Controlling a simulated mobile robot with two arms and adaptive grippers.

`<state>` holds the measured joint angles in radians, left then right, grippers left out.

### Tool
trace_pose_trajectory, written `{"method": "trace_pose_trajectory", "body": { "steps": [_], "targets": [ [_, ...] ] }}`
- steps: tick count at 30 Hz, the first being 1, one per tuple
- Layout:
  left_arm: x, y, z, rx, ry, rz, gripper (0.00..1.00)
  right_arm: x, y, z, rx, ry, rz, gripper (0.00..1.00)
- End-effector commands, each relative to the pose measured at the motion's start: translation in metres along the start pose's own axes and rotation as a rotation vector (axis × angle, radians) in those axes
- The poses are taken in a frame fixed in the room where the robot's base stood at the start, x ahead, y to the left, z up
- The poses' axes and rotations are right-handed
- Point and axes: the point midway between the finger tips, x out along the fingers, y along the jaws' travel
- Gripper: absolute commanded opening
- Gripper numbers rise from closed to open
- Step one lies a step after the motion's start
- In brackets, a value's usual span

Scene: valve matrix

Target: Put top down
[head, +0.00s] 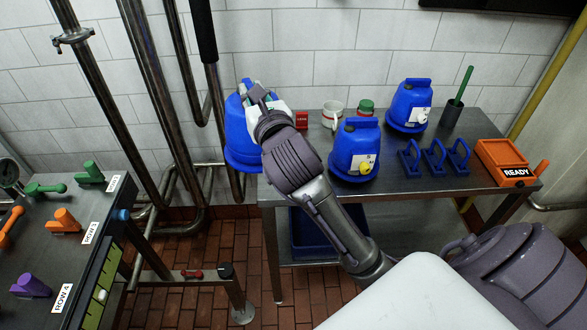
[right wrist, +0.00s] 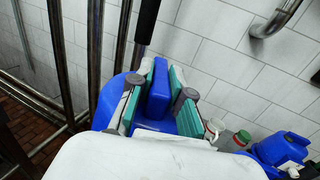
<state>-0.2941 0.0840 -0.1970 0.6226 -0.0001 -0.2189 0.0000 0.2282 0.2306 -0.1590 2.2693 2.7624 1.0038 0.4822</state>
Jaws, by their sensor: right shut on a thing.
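A blue top (head: 236,135) with an upright handle is at the left end of the steel table (head: 285,185) in the head view, partly hidden by my arm. My right gripper (head: 254,92) is shut on its handle. In the right wrist view the blue handle (right wrist: 158,88) is between the green pads of my right gripper (right wrist: 157,100). The top appears held up; its height above the table is hard to tell. Two similar blue tops, one nearer (head: 350,140) and one farther (head: 408,103), stand upright on the table. My left gripper is not in view.
The table also holds a white cup (head: 333,112), a green-lidded jar (head: 366,107), several blue brackets (head: 433,158), a brush holder (head: 451,114) and an orange READY box (head: 503,162). Vertical pipes (head: 160,90) stand left. A valve panel (head: 65,245) is at lower left.

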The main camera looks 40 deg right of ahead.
Motion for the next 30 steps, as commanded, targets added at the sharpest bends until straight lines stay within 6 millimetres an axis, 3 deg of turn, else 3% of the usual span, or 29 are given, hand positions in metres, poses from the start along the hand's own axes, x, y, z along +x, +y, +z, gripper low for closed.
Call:
{"method": "trace_pose_trajectory", "body": {
  "steps": [6,12,19,27,30],
  "targets": [
    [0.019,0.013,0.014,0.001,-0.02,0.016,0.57,0.039,-0.052,-0.022,0.005,-0.009,-0.167,0.0],
    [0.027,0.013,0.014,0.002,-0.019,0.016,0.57,0.059,-0.086,-0.042,0.001,-0.017,-0.269,0.0],
    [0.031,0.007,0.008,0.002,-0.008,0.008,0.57,0.068,-0.102,-0.06,-0.002,-0.02,-0.316,0.0],
    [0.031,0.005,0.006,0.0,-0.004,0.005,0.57,0.067,-0.103,-0.107,-0.003,-0.019,-0.317,0.0],
    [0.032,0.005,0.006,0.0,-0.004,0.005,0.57,0.067,-0.103,-0.115,-0.002,-0.023,-0.318,0.0]
  ]
}}
